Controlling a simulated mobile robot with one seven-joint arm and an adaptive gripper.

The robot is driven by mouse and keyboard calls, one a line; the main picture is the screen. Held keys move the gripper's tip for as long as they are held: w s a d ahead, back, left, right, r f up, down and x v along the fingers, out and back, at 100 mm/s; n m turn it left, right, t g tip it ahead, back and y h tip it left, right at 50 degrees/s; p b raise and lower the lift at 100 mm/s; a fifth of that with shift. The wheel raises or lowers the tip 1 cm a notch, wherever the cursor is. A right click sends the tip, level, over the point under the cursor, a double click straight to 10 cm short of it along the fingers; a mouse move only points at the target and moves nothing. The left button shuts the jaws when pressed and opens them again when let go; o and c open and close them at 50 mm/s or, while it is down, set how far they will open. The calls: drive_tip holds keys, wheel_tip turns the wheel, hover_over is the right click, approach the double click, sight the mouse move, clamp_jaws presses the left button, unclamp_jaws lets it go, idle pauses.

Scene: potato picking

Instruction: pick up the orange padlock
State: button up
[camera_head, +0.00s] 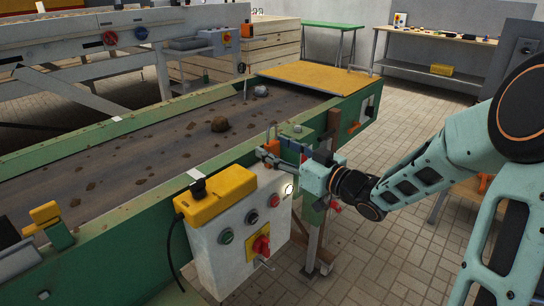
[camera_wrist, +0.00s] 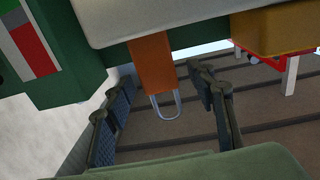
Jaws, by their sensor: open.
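The orange padlock (camera_wrist: 152,62) shows in the wrist view, upper middle, with its grey U-shaped shackle pointing down in the picture. My gripper (camera_wrist: 162,88) is open, with one dark finger on each side of the picture. The shackle shows in the gap between the fingers, and the padlock's body shows above it; I cannot tell how far off it is in depth. No finger is seen closed on it. In the head view my gripper (camera_head: 267,158) is beside the conveyor's near side, above the control box.
The grey control box (camera_head: 240,232) with buttons and a yellow cover (camera_head: 216,196) stands close below my gripper. The green conveyor frame (camera_head: 130,240) runs alongside. Brown lumps (camera_head: 220,124) lie on the belt. Tiled floor (camera_head: 395,250) is open at the right.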

drive_tip(key=shift+x, duration=0.8)
drive_tip(key=shift+c, duration=0.7)
drive_tip(key=c, duration=1.2)
drive_tip(key=shift+r, duration=0.1)
